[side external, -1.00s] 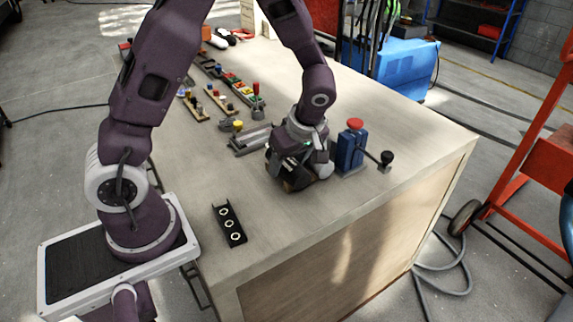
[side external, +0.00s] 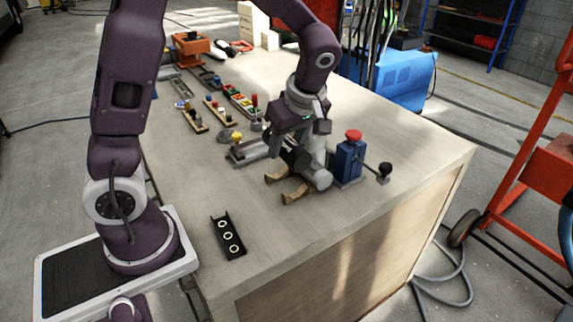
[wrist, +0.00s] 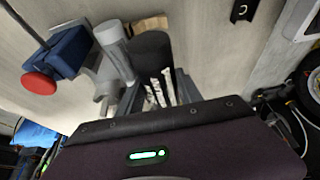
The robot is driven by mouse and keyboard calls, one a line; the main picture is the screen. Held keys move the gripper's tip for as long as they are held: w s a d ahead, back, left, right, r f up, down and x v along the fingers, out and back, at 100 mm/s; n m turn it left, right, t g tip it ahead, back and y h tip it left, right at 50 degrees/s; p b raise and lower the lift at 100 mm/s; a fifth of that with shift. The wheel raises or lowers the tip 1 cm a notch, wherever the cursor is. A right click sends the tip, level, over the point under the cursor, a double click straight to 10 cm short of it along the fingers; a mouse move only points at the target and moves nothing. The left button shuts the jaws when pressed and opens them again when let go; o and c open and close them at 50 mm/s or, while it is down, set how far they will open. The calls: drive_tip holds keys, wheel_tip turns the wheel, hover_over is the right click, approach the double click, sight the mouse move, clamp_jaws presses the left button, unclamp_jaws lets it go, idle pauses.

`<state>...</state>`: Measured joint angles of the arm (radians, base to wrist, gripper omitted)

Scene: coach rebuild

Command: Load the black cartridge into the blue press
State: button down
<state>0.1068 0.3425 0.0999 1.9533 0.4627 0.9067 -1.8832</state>
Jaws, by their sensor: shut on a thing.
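The black cartridge (wrist: 150,46) is a dark cylinder at my fingertips in the wrist view. My gripper (side external: 292,153) is shut on it and holds it above the worktable; in the side view the cartridge is dark and partly hidden by the gripper. The blue press (side external: 349,160) stands just right of my gripper, with a red knob on top and a black ball lever at its right. It also shows at upper left in the wrist view (wrist: 70,50). A light grey tube (side external: 317,177) lies beside the press, apart from the cartridge as far as I can tell.
A tan two-pronged cradle (side external: 294,193) stands empty below my gripper. A black rail with several rings (side external: 228,236) lies near the front left. A grey fixture with a yellow knob (side external: 247,146) and several small coloured parts stand behind. The table's front right is clear.

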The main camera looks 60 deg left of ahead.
sight(287, 139)
drive_tip(key=shift+r, duration=3.1)
drive_tip(key=shift+r, duration=0.4)
wheel_tip(287, 139, up, 4)
drive_tip(key=w+a, duration=0.3)
drive_tip(key=w, duration=1.1)
wheel_tip(287, 139, down, 13)
drive_tip(key=shift+w+a+t, duration=0.2)
drive_tip(key=shift+a+t, duration=0.05)
drive_tip(key=shift+t, duration=0.15)
drive_tip(key=shift+f, duration=1.1)
